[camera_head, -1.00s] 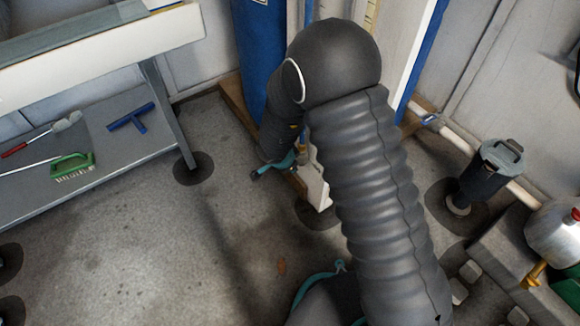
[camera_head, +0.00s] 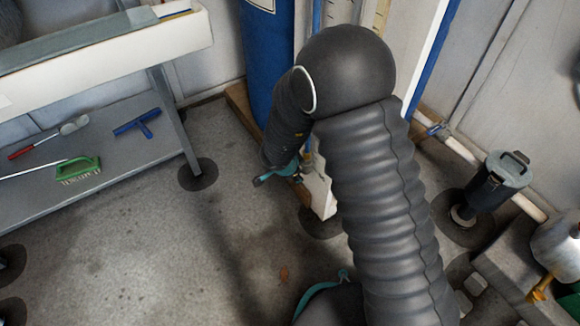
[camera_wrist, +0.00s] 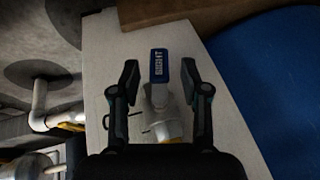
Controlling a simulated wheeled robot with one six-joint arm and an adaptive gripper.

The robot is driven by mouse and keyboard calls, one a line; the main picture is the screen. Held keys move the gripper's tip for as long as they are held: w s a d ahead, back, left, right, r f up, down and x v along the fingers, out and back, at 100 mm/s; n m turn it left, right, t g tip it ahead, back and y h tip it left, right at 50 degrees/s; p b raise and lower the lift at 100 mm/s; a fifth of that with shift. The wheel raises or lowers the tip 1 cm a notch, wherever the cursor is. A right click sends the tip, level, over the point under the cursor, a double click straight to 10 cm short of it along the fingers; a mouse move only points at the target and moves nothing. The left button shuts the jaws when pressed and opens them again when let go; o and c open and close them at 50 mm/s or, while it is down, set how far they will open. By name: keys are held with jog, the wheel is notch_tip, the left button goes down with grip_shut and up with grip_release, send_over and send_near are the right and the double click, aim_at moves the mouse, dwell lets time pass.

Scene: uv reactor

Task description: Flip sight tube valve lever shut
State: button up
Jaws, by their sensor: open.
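The sight tube valve lever (camera_wrist: 159,66) is a blue handle with white "SIGHT" lettering, seen in the wrist view. It points up the picture from a grey metal valve body (camera_wrist: 160,98) with a yellow part below it. My gripper (camera_wrist: 162,76) is open, with one dark finger on each side of the lever. Gaps show between both fingers and the lever, so it is not gripped. A pale board (camera_wrist: 105,85) lies behind the valve. In the head view my arm hides the lever and most of my gripper.
A blue column (camera_head: 267,80) stands just left of my arm, and a blue surface (camera_wrist: 275,80) fills the wrist view's right side. A bench (camera_head: 110,165) with brushes is at left. A grey canister (camera_head: 492,185) stands at right. Floor (camera_head: 180,250) is clear at lower left.

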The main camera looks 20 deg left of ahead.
jog(key=v, duration=1)
jog(key=shift+r, duration=0.15)
